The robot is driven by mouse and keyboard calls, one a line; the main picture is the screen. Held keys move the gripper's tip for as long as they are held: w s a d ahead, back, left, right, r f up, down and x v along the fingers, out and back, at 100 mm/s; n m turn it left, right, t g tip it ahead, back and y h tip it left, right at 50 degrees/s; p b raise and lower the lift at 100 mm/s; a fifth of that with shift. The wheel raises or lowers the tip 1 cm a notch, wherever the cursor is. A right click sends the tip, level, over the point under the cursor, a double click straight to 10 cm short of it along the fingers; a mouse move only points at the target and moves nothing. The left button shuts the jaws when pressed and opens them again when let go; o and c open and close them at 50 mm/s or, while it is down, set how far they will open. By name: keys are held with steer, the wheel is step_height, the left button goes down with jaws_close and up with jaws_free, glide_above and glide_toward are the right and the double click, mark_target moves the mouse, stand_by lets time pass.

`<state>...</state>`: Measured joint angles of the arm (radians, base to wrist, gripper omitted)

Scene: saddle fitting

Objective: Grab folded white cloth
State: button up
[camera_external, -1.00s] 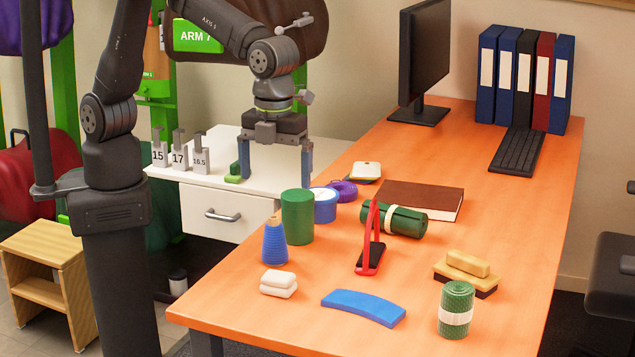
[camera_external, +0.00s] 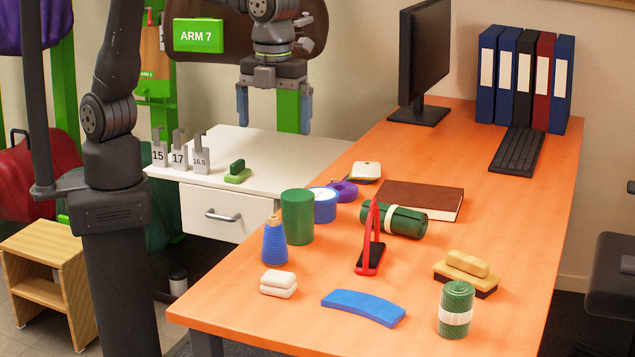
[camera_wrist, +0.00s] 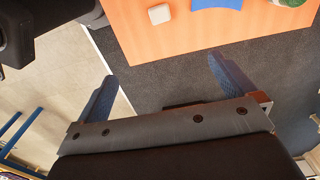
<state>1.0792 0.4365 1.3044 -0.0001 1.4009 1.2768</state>
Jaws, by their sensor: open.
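The folded white cloth (camera_external: 278,283) lies near the front left corner of the orange table, as a small two-layer stack. In the wrist view a small whitish item at the table's edge, seemingly the cloth (camera_wrist: 159,14), shows at the top. My gripper (camera_external: 274,122) is open and empty, with blue fingers pointing down. It is raised above the white cabinet, well behind and above the cloth. In the wrist view its two fingers (camera_wrist: 160,72) are spread wide with nothing between them.
A blue cone spool (camera_external: 274,243) and a green cylinder (camera_external: 297,217) stand just behind the cloth. A blue curved piece (camera_external: 363,308) lies to its right.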

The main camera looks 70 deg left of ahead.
steer(key=shift+c, duration=0.2)
stand_by(0.3)
steer(key=c, duration=0.6)
steer(key=n, duration=1.9)
glide_above(279, 276)
step_height(279, 276, down, 15)
step_height(279, 276, down, 18)
steer(key=shift+r, duration=0.2)
